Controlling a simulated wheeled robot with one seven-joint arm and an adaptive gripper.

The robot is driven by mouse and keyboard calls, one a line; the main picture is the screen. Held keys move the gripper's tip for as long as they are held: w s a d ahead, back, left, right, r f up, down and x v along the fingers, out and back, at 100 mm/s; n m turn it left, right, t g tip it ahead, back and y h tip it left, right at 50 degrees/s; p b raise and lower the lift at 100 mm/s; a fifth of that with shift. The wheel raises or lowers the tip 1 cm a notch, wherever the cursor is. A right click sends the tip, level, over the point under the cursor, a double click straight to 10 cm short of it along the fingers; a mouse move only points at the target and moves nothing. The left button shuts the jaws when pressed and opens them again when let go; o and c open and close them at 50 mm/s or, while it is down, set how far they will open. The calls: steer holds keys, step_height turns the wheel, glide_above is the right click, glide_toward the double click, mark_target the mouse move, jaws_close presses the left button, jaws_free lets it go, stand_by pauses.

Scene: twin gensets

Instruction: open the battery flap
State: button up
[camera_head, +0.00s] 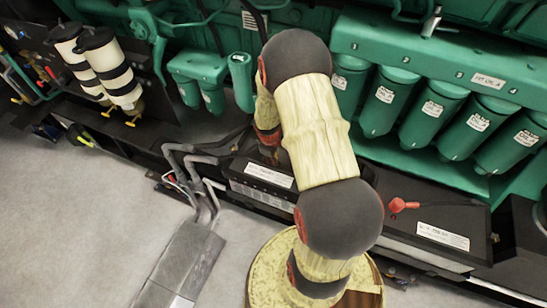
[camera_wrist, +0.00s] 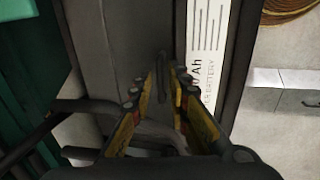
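In the head view, a black battery box with a white label (camera_head: 262,174) sits low on the genset skid, left of my arm. A second dark box (camera_head: 430,212) with a red terminal (camera_head: 400,205) lies right of my arm. I cannot tell which part is the flap. My gripper is hidden behind my arm in the head view. In the wrist view, my gripper (camera_wrist: 163,80) has its two yellow-black fingers close together over a dark grey surface (camera_wrist: 110,50). A label reading "Ah" and "BATTERY" (camera_wrist: 207,55) lies just right of the fingertips. Contact is unclear.
Grey cables (camera_head: 190,165) run left of the left box, down to a grey floor duct (camera_head: 185,262). Green filter canisters (camera_head: 433,105) stand above the right box. White filters (camera_head: 110,68) hang at the left. The floor at lower left is clear.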

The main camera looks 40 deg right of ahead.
jaws_close()
steer(key=shift+r, duration=0.15)
stand_by(0.6)
